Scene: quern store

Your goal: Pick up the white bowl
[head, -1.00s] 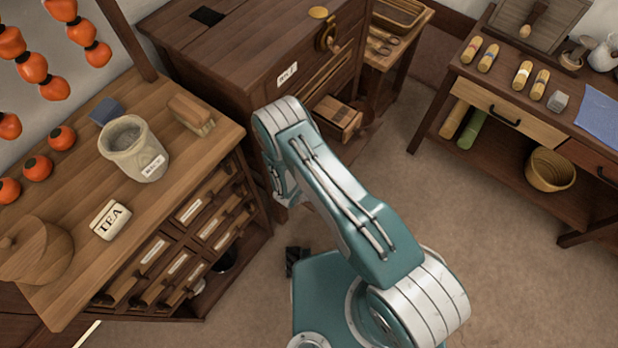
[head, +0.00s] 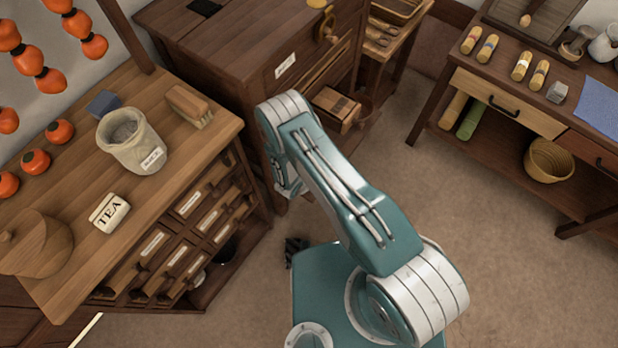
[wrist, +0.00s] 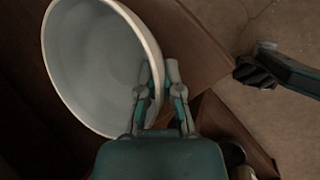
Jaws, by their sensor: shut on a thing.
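The white bowl (wrist: 92,62) fills the left of the wrist view, its open mouth facing the camera. My gripper (wrist: 158,85) is shut on the bowl's right rim, with one finger inside the wall and one outside. The bowl and my gripper do not show in the head view, where only my teal and white arm is seen.
A dark wooden chest (head: 235,60) stands behind my arm. A workbench (head: 590,185) is at right. Bare floor lies between.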

